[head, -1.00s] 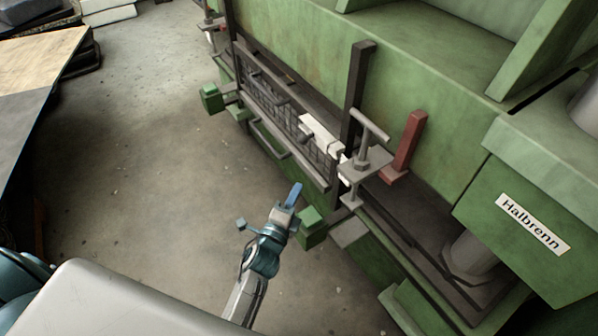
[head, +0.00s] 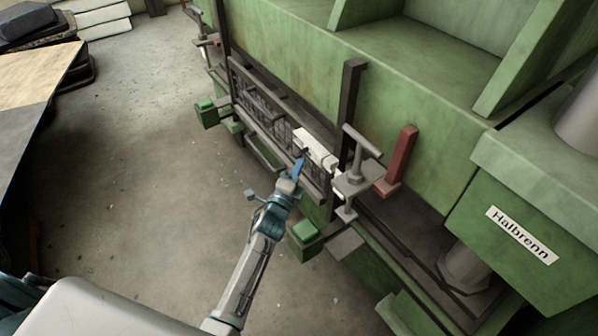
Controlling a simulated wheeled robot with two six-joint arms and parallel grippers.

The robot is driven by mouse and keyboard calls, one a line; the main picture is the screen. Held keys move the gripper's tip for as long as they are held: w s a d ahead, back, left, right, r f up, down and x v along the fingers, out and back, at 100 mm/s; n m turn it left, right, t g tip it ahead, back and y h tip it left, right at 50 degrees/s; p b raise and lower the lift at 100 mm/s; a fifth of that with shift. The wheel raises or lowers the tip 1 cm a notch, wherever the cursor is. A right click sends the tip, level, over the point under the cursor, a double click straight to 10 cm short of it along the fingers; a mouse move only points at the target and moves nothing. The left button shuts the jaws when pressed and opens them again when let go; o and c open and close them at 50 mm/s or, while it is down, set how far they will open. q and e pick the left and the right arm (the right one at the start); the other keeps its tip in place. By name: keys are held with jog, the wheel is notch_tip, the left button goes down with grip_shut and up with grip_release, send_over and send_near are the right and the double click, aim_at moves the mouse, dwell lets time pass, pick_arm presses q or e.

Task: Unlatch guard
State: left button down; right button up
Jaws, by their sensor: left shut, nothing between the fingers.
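The guard (head: 262,118) is a dark mesh panel in a grey frame, standing along the front of the green machine. A white latch block (head: 314,147) sits at its right end, beside a dark upright post (head: 349,110). My left gripper (head: 298,168) is shut and empty, its blue fingertips right at the lower left of the latch. I cannot tell whether they touch it. A grey T-handle clamp (head: 357,172) stands just right of the latch. My right gripper is not in view.
A red lever bracket (head: 398,165) stands right of the clamp. Green blocks (head: 306,238) and (head: 206,112) stick out from the machine front. A table (head: 40,75) is at the far left. The concrete floor between is clear.

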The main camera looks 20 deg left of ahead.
pick_arm(q)
jog(key=w+a, duration=0.2)
jog(key=a, duration=0.1)
jog(key=shift+w+a+r+b, duration=0.15)
jog(key=shift+w+a+b, duration=0.15)
jog(key=shift+w, duration=0.1)
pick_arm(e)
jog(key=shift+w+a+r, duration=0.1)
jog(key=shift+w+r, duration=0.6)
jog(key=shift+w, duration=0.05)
